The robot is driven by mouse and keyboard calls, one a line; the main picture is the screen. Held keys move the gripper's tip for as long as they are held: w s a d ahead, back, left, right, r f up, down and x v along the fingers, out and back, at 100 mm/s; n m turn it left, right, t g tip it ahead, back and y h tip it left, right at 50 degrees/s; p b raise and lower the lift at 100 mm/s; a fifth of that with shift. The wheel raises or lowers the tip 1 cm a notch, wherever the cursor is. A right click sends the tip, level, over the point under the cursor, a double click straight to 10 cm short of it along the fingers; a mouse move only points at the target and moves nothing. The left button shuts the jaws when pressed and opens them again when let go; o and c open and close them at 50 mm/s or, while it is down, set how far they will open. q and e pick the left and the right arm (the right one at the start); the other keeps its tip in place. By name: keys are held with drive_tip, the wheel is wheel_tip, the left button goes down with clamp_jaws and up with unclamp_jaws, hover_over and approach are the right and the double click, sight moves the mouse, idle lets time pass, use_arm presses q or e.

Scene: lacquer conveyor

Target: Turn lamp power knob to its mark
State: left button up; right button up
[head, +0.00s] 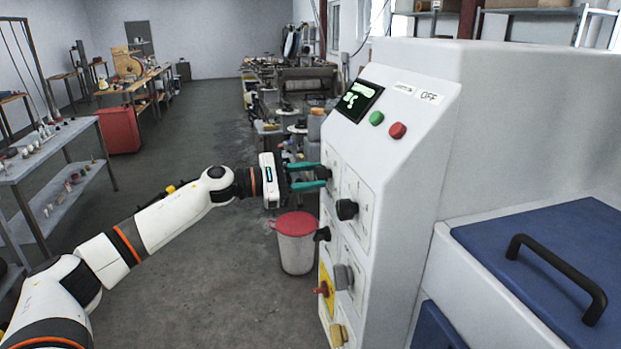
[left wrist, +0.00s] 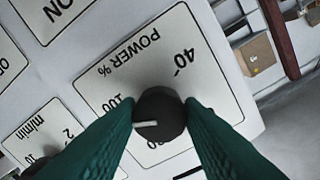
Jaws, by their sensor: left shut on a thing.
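The lamp power knob (left wrist: 158,114) is a round black knob with a white pointer line. It sits on a white plate (left wrist: 182,35) marked POWER %, with 40 and 100 readable. The pointer line points left in the left wrist view, toward my left finger, below the 100. Another number below the knob is partly hidden. My left gripper (left wrist: 159,106) has its green fingers on both sides of the knob and is shut on it. In the head view, my left gripper (head: 323,174) reaches the panel's upper left, and its fingers hide the knob. My right gripper is out of view.
The white control panel (head: 430,98) has a lit display (head: 358,100), a green button (head: 376,118) and a red button (head: 397,130). A black knob (head: 347,209) and a grey knob (head: 343,276) sit lower. A red-lidded bin (head: 296,250) stands behind.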

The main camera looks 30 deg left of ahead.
use_arm(q)
drive_tip(key=n+b, duration=0.1)
drive_tip(key=n, duration=0.2)
drive_tip(key=shift+f, duration=0.15)
drive_tip(key=n, duration=0.8)
drive_tip(key=shift+s, duration=0.1)
drive_tip(key=n, duration=0.1)
drive_tip(key=n+p, duration=0.1)
drive_tip(key=n, duration=0.1)
drive_tip(key=shift+d+r+n+t, duration=0.1)
drive_tip(key=shift+r+n+t, duration=0.1)
drive_tip(key=shift+n+t, duration=0.1)
drive_tip(key=n+p, duration=0.2)
drive_tip(key=n, duration=0.1)
drive_tip(key=shift+n, duration=0.4)
drive_tip(key=n+p, duration=0.3)
drive_tip(key=n, duration=0.1)
drive_tip(key=shift+r+n+y, duration=0.15)
drive_tip(key=shift+n+y, duration=0.15)
drive_tip(key=shift+n, duration=0.1)
drive_tip(key=n+p, duration=0.4)
drive_tip(key=shift+n, duration=0.3)
drive_tip(key=shift+n+t+p, duration=0.3)
drive_tip(key=shift+n+p, duration=1.3)
drive_tip(key=shift+n, duration=0.3)
